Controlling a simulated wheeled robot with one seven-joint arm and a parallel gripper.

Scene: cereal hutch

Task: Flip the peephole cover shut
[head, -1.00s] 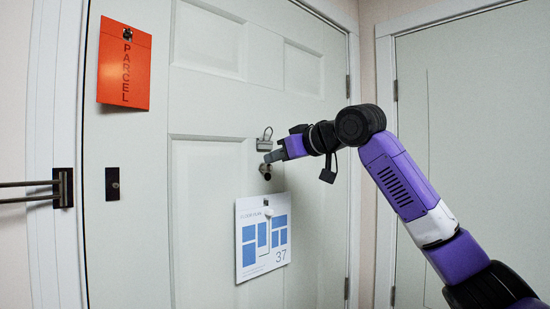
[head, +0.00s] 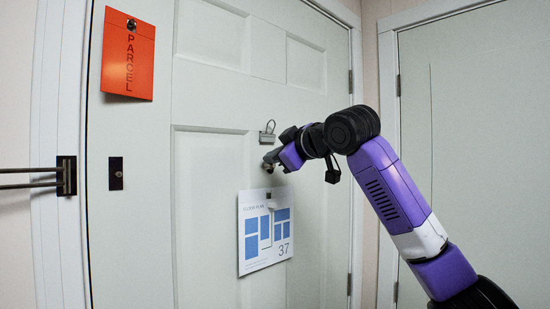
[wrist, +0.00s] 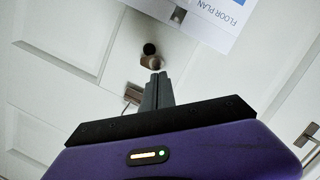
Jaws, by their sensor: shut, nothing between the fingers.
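The peephole (wrist: 150,48) shows in the wrist view as a dark round piece on the pale door. A brownish metal piece (wrist: 149,61), seemingly its cover, sits right by it on the side toward my fingertips. I cannot tell the cover's exact angle. My gripper (wrist: 157,76) is shut and empty, with its fingertips right at the metal piece; contact cannot be made out. In the head view my gripper (head: 268,160) is in front of the peephole and hides most of it.
A metal clip (head: 267,137) is on the door just above my gripper. A floor plan sheet (head: 246,262) hangs just below. An orange parcel card (head: 128,65) hangs upper left.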

